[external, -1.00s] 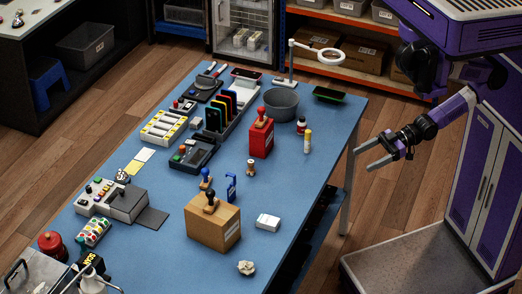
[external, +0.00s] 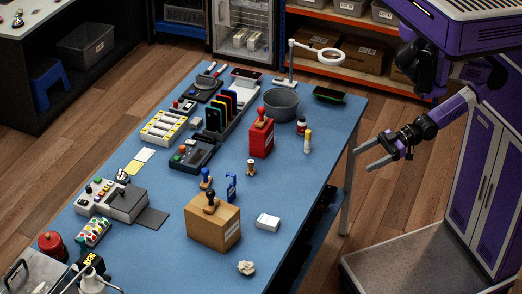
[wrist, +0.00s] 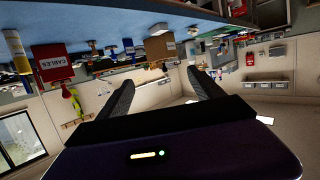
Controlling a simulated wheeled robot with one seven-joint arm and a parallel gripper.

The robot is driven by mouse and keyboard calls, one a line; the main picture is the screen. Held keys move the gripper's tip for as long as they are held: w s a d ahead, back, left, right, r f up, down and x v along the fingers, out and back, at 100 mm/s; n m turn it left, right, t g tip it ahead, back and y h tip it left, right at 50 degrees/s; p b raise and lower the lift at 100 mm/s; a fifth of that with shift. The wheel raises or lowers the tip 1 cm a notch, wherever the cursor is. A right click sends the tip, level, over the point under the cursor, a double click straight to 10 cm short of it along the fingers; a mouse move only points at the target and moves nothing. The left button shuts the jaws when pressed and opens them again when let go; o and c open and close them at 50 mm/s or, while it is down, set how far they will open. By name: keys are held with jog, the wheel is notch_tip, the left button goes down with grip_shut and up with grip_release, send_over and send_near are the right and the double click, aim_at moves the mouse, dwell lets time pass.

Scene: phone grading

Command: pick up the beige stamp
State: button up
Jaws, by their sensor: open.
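A small beige stamp (external: 251,167) with a darker top stands upright on the blue table, between the red box and the cardboard box in the external view. My gripper (external: 361,157) is off the table's right edge, apart from the stamp, with its fingers spread and nothing between them. In the wrist view my gripper (wrist: 161,78) also shows parted, empty fingers. That view is turned over, and I cannot pick out the beige stamp among the small items there.
Nearby are a red box (external: 262,140), a cardboard box (external: 213,228) with a dark-handled stamp (external: 211,203) on top, a blue-handled stamp (external: 206,180), a blue stamp (external: 231,187), a white box (external: 268,222) and a yellow bottle (external: 307,142). The table (external: 305,185) is clear right of the beige stamp.

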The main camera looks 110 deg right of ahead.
jog(key=c, duration=0.6)
jog(key=shift+c, duration=0.2)
